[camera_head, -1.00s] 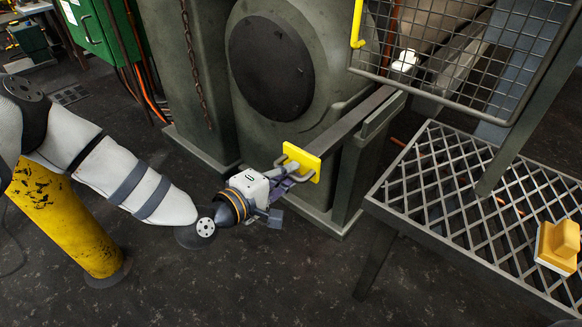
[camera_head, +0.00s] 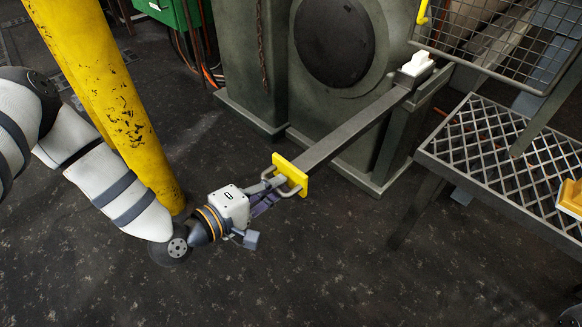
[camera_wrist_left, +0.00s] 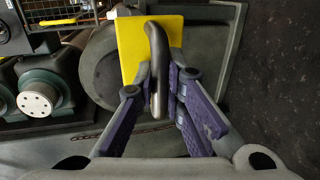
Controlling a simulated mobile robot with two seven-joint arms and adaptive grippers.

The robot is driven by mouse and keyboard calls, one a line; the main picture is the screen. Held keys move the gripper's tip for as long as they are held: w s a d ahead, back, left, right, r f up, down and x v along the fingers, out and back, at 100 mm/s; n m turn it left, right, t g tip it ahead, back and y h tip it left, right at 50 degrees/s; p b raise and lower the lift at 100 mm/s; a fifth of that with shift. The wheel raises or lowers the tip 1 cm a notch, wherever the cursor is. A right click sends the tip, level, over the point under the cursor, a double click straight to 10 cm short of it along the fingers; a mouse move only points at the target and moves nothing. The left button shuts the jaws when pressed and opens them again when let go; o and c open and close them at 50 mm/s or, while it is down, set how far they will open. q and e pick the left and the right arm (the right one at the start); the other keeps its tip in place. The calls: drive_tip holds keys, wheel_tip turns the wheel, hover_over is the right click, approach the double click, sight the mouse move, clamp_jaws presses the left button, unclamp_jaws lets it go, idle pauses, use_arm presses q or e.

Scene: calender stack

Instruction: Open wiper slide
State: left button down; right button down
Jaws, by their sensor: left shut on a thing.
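The wiper slide is a long grey bar (camera_head: 350,130) with a yellow end plate (camera_head: 290,175) and a metal loop handle. It sticks far out from the machine toward the lower left. A white block (camera_head: 416,64) sits at its far end. My left gripper (camera_head: 268,187) is shut on the handle. In the left wrist view the purple fingers (camera_wrist_left: 165,100) close on both sides of the curved handle (camera_wrist_left: 157,60), in front of the yellow plate (camera_wrist_left: 135,45).
A yellow post (camera_head: 110,90) stands at the left, close to my left arm. A grated metal platform (camera_head: 490,150) is at the right, with a yellow block (camera_head: 571,197) on it. A wire mesh guard (camera_head: 490,35) hangs above. The floor in front is clear.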

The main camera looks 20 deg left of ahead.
use_arm(q)
drive_tip(key=f+p+v, duration=0.2)
drive_tip(key=v, duration=1)
drive_tip(key=shift+s+f, duration=0.2)
drive_tip(key=shift+s, duration=0.05)
drive_tip(key=c, duration=1.7)
unclamp_jaws()
drive_tip(key=shift+o, duration=0.2)
drive_tip(key=v, duration=1.2)
